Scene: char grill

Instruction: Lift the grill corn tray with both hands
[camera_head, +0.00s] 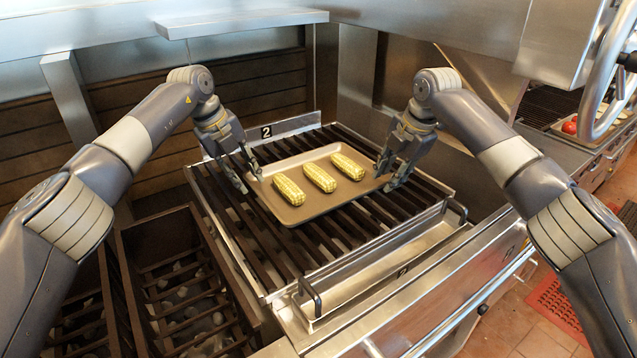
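A brown-grey tray (300,209) lies on the dark bars of the grill. It holds three yellow corn cobs in a row: a left one (289,190), a middle one (320,177) and a right one (348,166). My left gripper (247,180) is at the tray's left edge, pointing down, with its fingers apart. My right gripper (391,178) is at the tray's right edge, also pointing down with its fingers apart. I cannot tell whether any finger touches the tray. The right gripper partly hides the tray's right end.
A lower slatted pit (185,300) is at the left. A second grill area with a tray of food (571,127) is at the far right.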

